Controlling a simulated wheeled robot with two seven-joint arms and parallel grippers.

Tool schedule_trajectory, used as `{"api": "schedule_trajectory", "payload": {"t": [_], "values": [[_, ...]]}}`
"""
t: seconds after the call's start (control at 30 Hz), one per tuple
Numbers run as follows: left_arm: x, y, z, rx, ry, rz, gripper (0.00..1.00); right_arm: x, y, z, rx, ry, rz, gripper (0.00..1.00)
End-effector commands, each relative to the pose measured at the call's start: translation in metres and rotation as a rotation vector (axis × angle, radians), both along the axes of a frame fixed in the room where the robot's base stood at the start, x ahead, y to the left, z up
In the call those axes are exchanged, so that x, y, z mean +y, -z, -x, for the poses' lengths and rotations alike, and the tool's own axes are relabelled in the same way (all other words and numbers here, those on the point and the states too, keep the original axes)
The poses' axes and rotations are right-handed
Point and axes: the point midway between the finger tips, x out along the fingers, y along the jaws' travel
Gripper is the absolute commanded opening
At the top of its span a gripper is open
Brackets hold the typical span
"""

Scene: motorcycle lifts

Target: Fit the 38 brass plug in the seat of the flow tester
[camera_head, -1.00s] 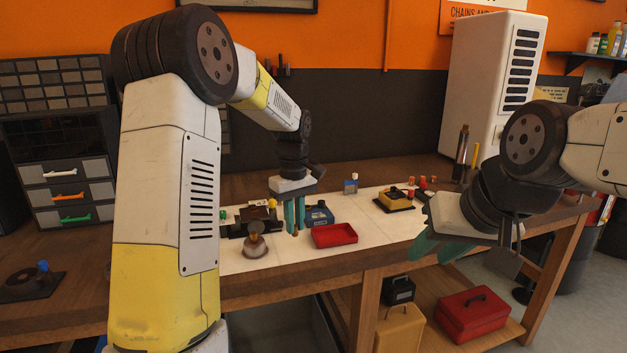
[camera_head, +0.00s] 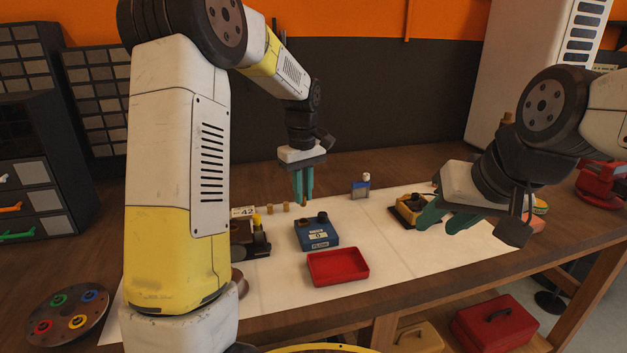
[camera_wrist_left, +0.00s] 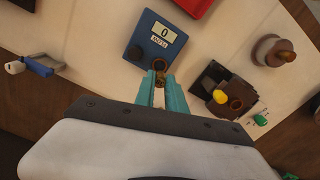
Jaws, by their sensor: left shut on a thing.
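My left gripper (camera_head: 303,200) is shut on a small brass plug, whose end shows at the fingertips in the left wrist view (camera_wrist_left: 160,77). It points down just behind the blue flow tester (camera_head: 317,232) in the head view, apparently above the table. The tester, with display reading 0, also shows in the left wrist view (camera_wrist_left: 160,35), just beyond the fingertips. The plug's number is not readable. My right gripper (camera_head: 440,226) is open and empty near a yellow device.
Small brass plugs (camera_head: 286,207) stand by a label reading 42 (camera_head: 243,212). A red tray (camera_head: 338,268) lies in front of the tester. The yellow device (camera_head: 408,210), a small blue-and-clear item (camera_head: 361,187) and a dark disc with coloured rings (camera_head: 65,312) are nearby.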

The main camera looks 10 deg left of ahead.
Motion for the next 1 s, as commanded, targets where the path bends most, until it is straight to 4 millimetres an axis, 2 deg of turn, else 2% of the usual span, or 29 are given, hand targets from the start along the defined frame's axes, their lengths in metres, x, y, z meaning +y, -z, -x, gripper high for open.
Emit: {"api": "schedule_trajectory", "payload": {"t": [0.6,1.0], "values": [[0.0,0.04,0.0,0.001,0.0,0.0,0.0,0.0,0.0,0.0,0.0,0.0,0.0,0.36],[0.0,0.044,0.0,0.001,0.0,-0.001,0.0,0.0,0.0,0.0,0.0,0.0,0.0,0.36]]}}
